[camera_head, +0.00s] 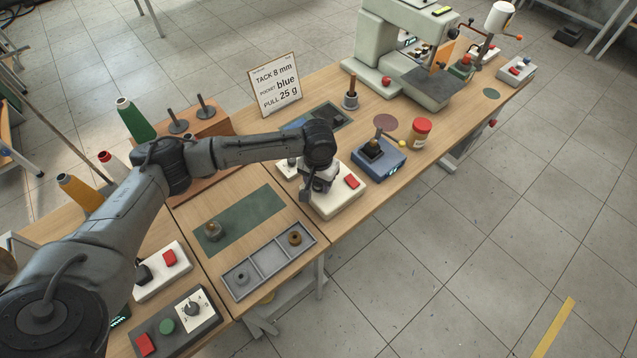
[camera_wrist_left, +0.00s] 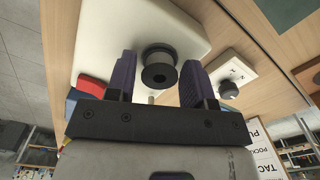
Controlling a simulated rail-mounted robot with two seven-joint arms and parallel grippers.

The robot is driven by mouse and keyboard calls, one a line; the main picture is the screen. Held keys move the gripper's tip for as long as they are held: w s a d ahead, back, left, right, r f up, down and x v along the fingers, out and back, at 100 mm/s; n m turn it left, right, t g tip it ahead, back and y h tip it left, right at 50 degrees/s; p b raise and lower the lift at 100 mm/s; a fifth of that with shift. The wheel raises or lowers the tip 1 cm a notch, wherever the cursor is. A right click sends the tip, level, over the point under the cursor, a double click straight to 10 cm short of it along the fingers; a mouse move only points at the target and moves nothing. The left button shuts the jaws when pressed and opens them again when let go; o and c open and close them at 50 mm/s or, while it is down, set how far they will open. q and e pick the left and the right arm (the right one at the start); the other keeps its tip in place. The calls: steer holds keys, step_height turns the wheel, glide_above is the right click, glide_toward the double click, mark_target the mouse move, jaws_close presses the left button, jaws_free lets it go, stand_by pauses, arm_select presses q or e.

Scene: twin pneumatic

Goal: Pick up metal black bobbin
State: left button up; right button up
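A black flanged round piece with a centre hole, which looks like the black bobbin (camera_wrist_left: 158,71), sits on the white box with a red button (camera_head: 335,196). In the left wrist view it stands out from the box face, between the two fingers of my left gripper (camera_wrist_left: 158,88). There is a visible gap to each finger, so the gripper is open. In the head view my left gripper (camera_head: 313,186) is low over the white box, and its own wrist hides the black piece. My right gripper is out of view.
A grey tray (camera_head: 268,262) holds a grey bobbin (camera_head: 241,279) and a brass bobbin (camera_head: 295,238). A blue box (camera_head: 386,165) and a red-capped jar (camera_head: 420,134) stand to the right. A sign (camera_head: 275,86) stands behind. Thread cones rise near my left arm.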

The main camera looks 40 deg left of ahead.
arm_select(q)
steer(key=c, duration=0.7)
steer(key=shift+r, duration=0.1)
